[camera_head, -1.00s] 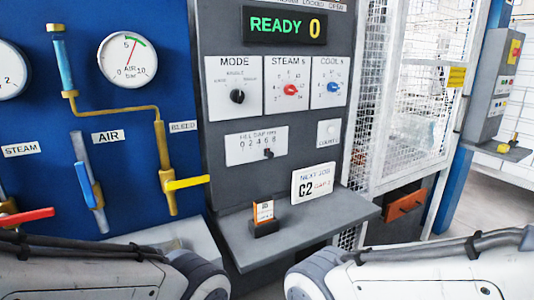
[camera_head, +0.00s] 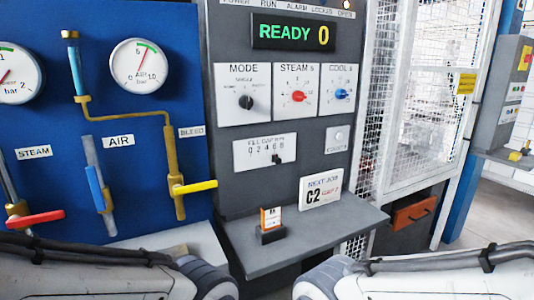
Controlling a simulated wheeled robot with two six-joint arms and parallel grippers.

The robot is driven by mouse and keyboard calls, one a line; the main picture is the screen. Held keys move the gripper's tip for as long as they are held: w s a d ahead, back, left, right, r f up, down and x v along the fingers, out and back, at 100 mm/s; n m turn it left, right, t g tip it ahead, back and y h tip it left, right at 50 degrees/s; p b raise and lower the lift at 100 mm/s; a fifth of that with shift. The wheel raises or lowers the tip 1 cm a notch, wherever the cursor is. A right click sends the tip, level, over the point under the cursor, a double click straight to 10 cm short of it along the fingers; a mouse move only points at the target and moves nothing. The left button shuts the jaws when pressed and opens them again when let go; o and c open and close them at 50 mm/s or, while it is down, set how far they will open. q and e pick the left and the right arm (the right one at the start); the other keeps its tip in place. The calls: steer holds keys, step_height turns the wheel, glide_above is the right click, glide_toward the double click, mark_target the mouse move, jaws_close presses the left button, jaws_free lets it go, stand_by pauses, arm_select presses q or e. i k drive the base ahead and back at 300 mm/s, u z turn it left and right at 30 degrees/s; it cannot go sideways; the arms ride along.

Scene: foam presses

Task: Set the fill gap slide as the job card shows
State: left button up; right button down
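The fill gap slide is a small black knob (camera_head: 277,159) on a white scale plate (camera_head: 265,150) marked 0 2 4 6 8, on the grey control panel. The knob sits toward the right of the scale, near the 6 to 8 marks; its exact setting is too small to tell. The white job card (camera_head: 321,189) reads NEXT JOB, C2 and a red GAP line whose number I cannot read surely. It leans upright on the grey shelf below the panel. My two arms show at the bottom corners, but neither gripper is in view.
A small orange and white card in a black holder (camera_head: 271,226) stands on the grey shelf (camera_head: 310,240). MODE, STEAM and COOL dials (camera_head: 298,97) are above the scale. A yellow valve handle (camera_head: 195,187) sticks out at the left. White mesh fencing (camera_head: 405,110) is at the right.

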mark_target(278, 161)
steer(key=k, duration=1.05)
steer(key=z, duration=0.9)
steer(key=i, duration=0.9)
steer(key=u, duration=0.6)
steer(key=i, duration=0.95)
steer(key=u, duration=0.55)
